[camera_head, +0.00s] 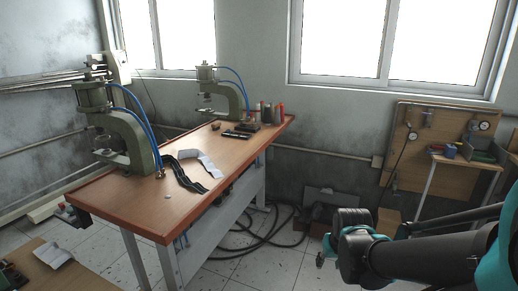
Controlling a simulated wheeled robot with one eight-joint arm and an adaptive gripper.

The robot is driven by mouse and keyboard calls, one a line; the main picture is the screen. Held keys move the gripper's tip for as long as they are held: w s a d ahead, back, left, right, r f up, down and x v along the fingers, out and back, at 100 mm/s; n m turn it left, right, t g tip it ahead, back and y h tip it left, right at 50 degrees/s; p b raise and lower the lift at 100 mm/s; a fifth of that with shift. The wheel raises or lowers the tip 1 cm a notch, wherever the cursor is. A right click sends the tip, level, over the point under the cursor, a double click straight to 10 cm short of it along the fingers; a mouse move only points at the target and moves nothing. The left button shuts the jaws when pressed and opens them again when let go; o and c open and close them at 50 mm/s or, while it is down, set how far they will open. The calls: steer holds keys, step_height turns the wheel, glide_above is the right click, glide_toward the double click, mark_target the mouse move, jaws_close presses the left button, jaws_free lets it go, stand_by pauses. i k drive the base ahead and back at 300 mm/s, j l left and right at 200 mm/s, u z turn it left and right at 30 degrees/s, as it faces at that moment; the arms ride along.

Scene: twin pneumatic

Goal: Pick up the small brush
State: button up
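I cannot pick out the small brush for certain. A small brown item (160,173) stands on the wooden workbench (150,212) at the foot of the near press, too small to identify. Dark strips (185,178) and a pale sheet (210,165) lie on the bench to its right. My dark and teal arm (425,255) reaches in from the lower right, over the floor and apart from the bench. I cannot make out my gripper's fingers or whether they hold anything.
Two green presses (140,130) (238,98) with blue hoses stand on the bench's far left side. Spools (267,113) stand at its back end. Black hoses (262,238) lie on the floor right of the bench. A small side table (465,160) stands at right.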

mark_target(216, 126)
steer(key=i+l+u, duration=0.2)
steer(key=i+u, duration=0.2)
steer(key=i, duration=0.15)
steer(key=i+l+u, duration=0.4)
steer(key=i+j, duration=0.05)
steer(key=i, duration=0.1)
